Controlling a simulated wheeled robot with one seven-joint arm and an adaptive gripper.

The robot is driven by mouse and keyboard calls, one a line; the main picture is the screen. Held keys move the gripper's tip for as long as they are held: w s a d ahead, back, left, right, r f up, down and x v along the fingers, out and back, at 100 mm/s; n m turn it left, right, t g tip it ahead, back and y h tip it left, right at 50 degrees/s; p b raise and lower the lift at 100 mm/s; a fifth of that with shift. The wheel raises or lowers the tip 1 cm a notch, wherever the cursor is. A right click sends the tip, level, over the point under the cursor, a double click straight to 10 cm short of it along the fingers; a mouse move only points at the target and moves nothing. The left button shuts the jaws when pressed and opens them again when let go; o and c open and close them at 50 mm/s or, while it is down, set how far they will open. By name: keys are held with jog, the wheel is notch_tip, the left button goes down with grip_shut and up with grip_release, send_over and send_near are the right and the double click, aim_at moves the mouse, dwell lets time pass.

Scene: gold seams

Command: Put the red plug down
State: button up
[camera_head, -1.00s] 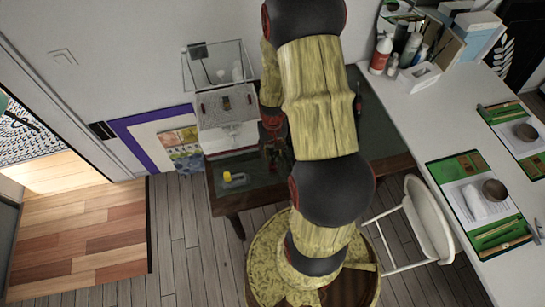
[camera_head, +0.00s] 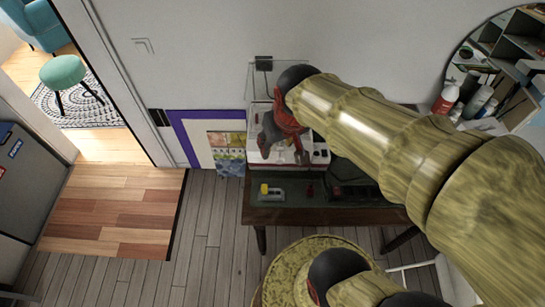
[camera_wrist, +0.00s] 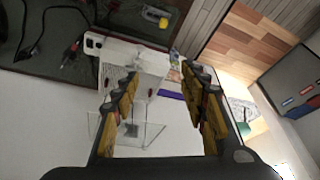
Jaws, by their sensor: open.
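A small red plug (camera_head: 311,190) lies on the dark green tabletop in the head view. In the wrist view a red piece (camera_wrist: 73,46), apparently the same plug, lies on the dark surface near a black cable. My gripper (camera_head: 289,152) is raised above the back of the table, in front of the white panel. In the wrist view my gripper (camera_wrist: 160,76) has its two yellow-and-black fingers spread wide, with nothing between them. The plug is apart from the fingers.
A grey device with a yellow knob (camera_head: 265,189) stands on the table's left; it also shows in the wrist view (camera_wrist: 158,16). The white panel (camera_wrist: 140,57) and a clear box (camera_wrist: 130,130) are near my fingers. Black cables (camera_wrist: 38,40) lie on the dark surface.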

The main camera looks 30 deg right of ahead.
jog(key=s+a+r+n+t, duration=0.1)
jog(key=s+a+r, duration=0.4)
jog(key=s+r, duration=0.1)
jog(key=shift+s+a+n+t+y, duration=0.3)
jog(key=shift+s+n, duration=0.1)
jog(key=shift+s, duration=0.05)
jog(key=shift+f, duration=0.1)
notch_tip(320, 180, down, 5)
jog(key=b, duration=0.5)
jog(key=shift+c, duration=0.2)
